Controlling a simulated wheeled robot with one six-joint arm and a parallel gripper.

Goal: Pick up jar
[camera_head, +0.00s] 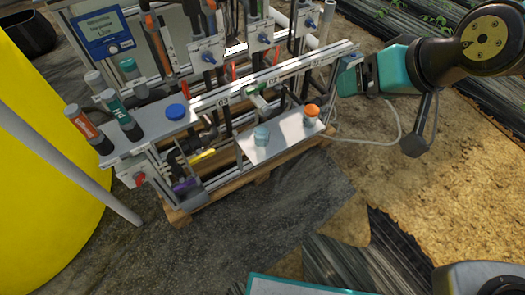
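Two small jar-like containers stand on the light shelf (283,138) at the front of the skid. One is a pale blue-grey jar (261,138) near the middle of the shelf. The other has an orange cap (312,110) and stands at the shelf's right end. I cannot tell for sure which one is the jar of the task. My gripper (346,82), with teal parts, is at the upper right beside the end of the skid's rail. It is apart from both containers. Its fingertips are too small and side-on to show whether they are open.
The skid's metal rail (250,84) runs behind the shelf, with valves and pipes around it. A blue cap (176,111) and upright bottles (120,118) are at the left. A big yellow tank (40,190) fills the left edge.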

